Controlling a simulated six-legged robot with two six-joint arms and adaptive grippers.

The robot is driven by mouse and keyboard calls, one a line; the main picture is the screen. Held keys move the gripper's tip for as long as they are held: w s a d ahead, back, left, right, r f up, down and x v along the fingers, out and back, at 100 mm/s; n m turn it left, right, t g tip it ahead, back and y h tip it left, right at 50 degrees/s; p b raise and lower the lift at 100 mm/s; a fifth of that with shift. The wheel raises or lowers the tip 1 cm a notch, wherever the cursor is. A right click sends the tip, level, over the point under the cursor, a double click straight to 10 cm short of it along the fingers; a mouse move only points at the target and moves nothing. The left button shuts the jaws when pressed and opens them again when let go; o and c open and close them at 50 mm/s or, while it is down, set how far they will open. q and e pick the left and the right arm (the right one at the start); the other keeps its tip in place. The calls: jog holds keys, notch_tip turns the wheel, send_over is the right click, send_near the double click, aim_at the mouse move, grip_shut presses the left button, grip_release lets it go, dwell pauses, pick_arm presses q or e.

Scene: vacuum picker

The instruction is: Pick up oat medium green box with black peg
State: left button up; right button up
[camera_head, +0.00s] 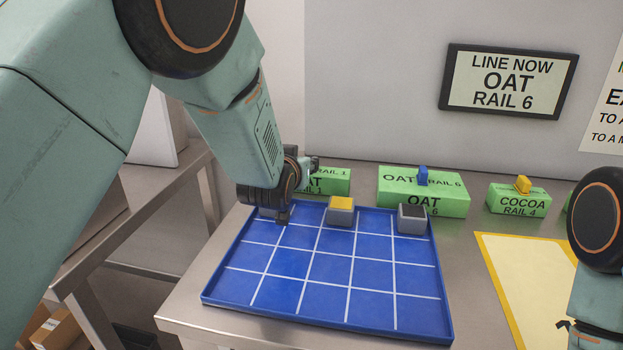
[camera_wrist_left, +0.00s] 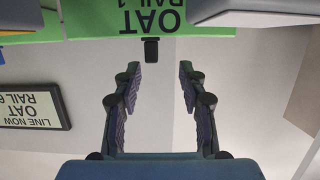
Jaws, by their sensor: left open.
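The green box labelled OAT RAIL 1 (camera_head: 335,182) stands behind the blue tray, its left part hidden by my left gripper (camera_head: 300,189). In the left wrist view, which is upside down, the same green box (camera_wrist_left: 100,24) runs along the top. Its black peg (camera_wrist_left: 151,49) stands out from it, in line with the gap between my left fingers (camera_wrist_left: 158,85). The fingers are wide apart and empty, and the peg is just beyond their tips. The peg cannot be made out in the head view.
The blue gridded tray (camera_head: 322,302) holds grey blocks, one yellow-topped (camera_head: 341,213), one black-topped (camera_head: 411,221). A larger green OAT RAIL 6 box (camera_head: 452,187) has a blue peg. A COCOA RAIL 4 box (camera_head: 500,202) has a yellow peg. A sign (camera_head: 452,78) reads LINE NOW OAT RAIL 6.

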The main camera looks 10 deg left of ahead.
pick_arm(q)
jog(key=shift+w+d+f, duration=0.2)
jog(key=shift+w+d, duration=0.15)
jog(key=shift+w, duration=0.1)
jog(key=x, duration=0.2)
jog(key=b+x, duration=0.1)
jog(key=x, duration=0.1)
jog(key=shift+f, duration=0.4)
jog(key=shift+w, duration=0.15)
jog(key=shift+w+d, duration=0.15)
jog(key=shift+d, duration=0.1)
jog(key=shift+a, duration=0.2)
jog(key=shift+c, duration=1.3)
jog(key=shift+d, duration=0.1)
grip_shut()
